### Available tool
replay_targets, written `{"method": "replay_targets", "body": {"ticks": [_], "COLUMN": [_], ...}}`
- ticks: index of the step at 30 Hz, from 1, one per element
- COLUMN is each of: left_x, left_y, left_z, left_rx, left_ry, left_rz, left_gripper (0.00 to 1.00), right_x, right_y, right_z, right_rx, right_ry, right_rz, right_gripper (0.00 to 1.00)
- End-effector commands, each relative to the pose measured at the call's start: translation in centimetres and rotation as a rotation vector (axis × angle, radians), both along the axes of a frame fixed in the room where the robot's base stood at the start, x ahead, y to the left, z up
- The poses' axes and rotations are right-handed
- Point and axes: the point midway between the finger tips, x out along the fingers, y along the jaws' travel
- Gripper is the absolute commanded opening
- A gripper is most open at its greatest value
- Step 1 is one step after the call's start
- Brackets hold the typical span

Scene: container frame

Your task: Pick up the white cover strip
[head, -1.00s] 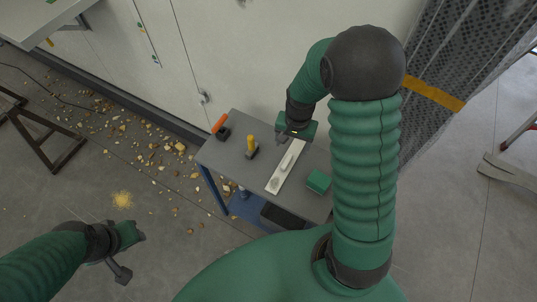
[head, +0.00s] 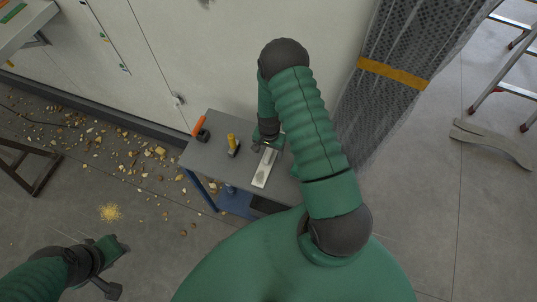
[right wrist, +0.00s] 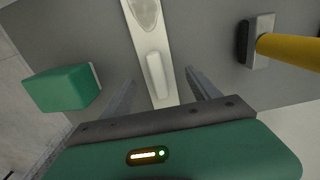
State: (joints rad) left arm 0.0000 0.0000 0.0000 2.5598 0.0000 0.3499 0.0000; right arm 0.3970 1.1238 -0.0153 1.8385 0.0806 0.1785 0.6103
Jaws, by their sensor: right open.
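The white cover strip (head: 262,174) lies flat on the grey workbench top (head: 208,158). In the right wrist view the strip (right wrist: 147,38) has a raised grip bar in its middle and an oval recess toward its far end. My right gripper (head: 261,146) is over the far part of the strip in the head view. In the right wrist view its two fingers (right wrist: 160,84) are apart, one on each side of the strip, with nothing held. My left gripper (head: 112,268) is off to the lower left, away from the bench; its jaws are unclear.
A yellow-handled tool (head: 232,143) stands beside the strip, and an orange-handled tool (head: 199,126) is at the bench's left corner. A green block (right wrist: 62,88) is on the strip's other side. A pale wall (head: 250,55) rises behind the bench.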

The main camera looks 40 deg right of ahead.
Motion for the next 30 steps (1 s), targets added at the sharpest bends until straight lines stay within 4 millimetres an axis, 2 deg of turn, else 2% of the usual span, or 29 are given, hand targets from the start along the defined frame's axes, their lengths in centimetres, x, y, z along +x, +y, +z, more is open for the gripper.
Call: {"method": "replay_targets", "body": {"ticks": [3, 10, 26, 30], "left_x": [0.0, 0.0, 0.0, 0.0], "left_y": [0.0, 0.0, 0.0, 0.0], "left_z": [0.4, 0.3, 0.3, 0.3], "left_rx": [0.000, 0.000, 0.000, 0.000], "left_ry": [0.000, 0.000, 0.000, 0.000], "left_rz": [0.000, 0.000, 0.000, 0.000], "left_gripper": [0.36, 0.36, 0.36, 0.36], "right_x": [0.0, 0.1, 0.1, 0.1], "right_y": [0.0, 0.0, 0.0, 0.0], "right_z": [-1.4, -1.7, -1.6, -1.6], "right_rx": [0.001, 0.000, 0.000, 0.000], "right_ry": [0.002, 0.000, 0.000, 0.000], "right_rz": [0.000, 0.001, 0.001, 0.001], "right_gripper": [0.71, 0.70, 0.00, 0.00]}}
